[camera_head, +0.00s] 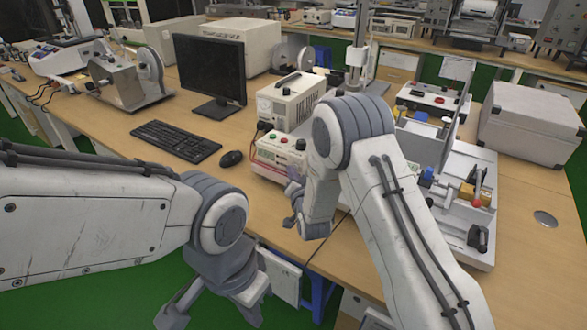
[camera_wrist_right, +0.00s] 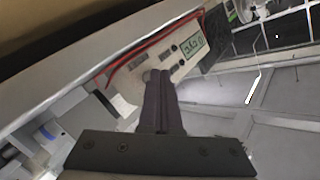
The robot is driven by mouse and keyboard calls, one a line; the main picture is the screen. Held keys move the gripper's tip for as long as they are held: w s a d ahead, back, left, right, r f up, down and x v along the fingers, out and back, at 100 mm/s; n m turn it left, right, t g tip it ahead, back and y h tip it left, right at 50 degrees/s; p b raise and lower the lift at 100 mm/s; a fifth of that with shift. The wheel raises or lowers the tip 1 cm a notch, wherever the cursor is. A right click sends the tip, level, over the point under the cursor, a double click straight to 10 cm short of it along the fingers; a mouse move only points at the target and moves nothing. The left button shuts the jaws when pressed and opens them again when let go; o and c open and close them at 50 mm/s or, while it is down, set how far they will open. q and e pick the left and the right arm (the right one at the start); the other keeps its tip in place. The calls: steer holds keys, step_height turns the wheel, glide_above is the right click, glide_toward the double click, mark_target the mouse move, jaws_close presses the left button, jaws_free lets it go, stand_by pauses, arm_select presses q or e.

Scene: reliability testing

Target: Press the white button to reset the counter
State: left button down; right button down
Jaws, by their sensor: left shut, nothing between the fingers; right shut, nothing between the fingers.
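The counter device (camera_head: 268,163) is a low white box at the front of the bench, with coloured buttons on top. In the right wrist view its panel (camera_wrist_right: 172,62) shows a greenish digit display (camera_wrist_right: 194,47) and small dark controls. My right gripper (camera_head: 292,205) is at the device's front; the wrist view shows its dark fingers (camera_wrist_right: 160,78) shut together, tips over the panel. Whether they touch it I cannot tell. The white button is not clearly visible; the fingertips may cover it.
A power supply (camera_head: 290,100) stands behind the device. A keyboard (camera_head: 176,141), mouse (camera_head: 231,158) and monitor (camera_head: 210,75) are to the left. A white fixture (camera_head: 470,205) and a grey case (camera_head: 530,122) stand to the right.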

steer(key=shift+s+a, duration=0.45)
steer(key=shift+s, duration=0.2)
steer(key=s+a, duration=0.1)
steer(key=s, duration=0.1)
steer(key=s+a+b, duration=0.1)
steer(key=s+a, duration=0.1)
stand_by(0.5)
stand_by(0.5)
